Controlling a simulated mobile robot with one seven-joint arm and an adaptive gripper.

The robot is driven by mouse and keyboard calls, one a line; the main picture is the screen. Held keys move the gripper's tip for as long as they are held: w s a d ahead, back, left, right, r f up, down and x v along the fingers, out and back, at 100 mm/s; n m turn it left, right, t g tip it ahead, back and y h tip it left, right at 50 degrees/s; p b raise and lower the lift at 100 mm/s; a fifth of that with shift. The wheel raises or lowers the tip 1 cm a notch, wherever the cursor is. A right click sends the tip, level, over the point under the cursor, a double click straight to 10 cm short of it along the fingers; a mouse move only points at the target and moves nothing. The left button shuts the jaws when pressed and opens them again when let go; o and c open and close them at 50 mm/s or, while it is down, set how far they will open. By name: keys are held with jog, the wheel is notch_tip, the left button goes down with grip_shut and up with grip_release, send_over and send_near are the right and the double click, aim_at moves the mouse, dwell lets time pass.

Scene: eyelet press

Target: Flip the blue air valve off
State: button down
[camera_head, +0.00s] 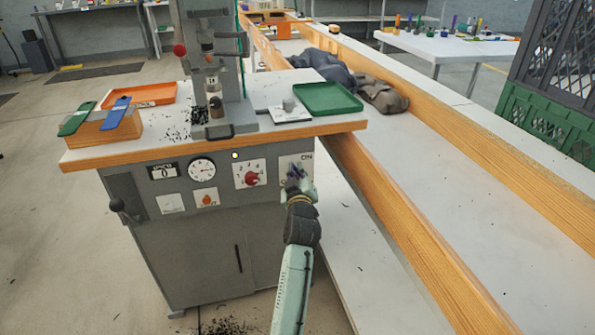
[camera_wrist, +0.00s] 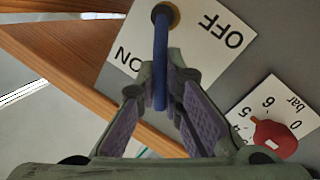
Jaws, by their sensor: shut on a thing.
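The blue air valve lever (camera_wrist: 160,62) comes out of a round brass-coloured pivot on a white plate (camera_wrist: 205,22) marked ON and OFF. In the wrist view, where the lettering is upside down, it runs down from the pivot between my fingers. My gripper (camera_wrist: 165,68) is shut on the lever, with one finger on each side. In the head view, my gripper (camera_head: 297,178) is at the right of the press cabinet's front and hides much of the lever and the lower part of the plate (camera_head: 304,164). ON shows at the plate's upper right. I cannot tell exactly which mark the lever points to.
The red pressure knob (camera_head: 251,178) sits left of the valve, and also shows in the wrist view (camera_wrist: 275,138). A gauge (camera_head: 202,169) is further left. The wooden tabletop edge (camera_head: 215,144) overhangs above. A wooden-sided conveyor (camera_head: 405,230) runs along the right.

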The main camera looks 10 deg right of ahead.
jog(key=shift+f+b, duration=0.2)
jog(key=shift+b, duration=0.2)
dwell(0.4)
jog(key=f+n+b, duration=0.1)
jog(key=n+b, duration=0.3)
jog(key=b, duration=0.2)
jog(key=a+f+n+t+b, duration=0.1)
jog(key=n+b, duration=0.3)
jog(key=b, duration=0.2)
jog(key=a+f+n+t+y+b, duration=0.1)
jog(key=f+n+b, duration=0.1)
jog(key=n+b, duration=0.2)
jog(key=shift+a+b, duration=0.2)
jog(key=shift+b, duration=0.8)
jog(key=shift+n+t+y, duration=0.3)
jog(key=c, duration=2)
grip_release()
jog(key=shift+r, duration=0.1)
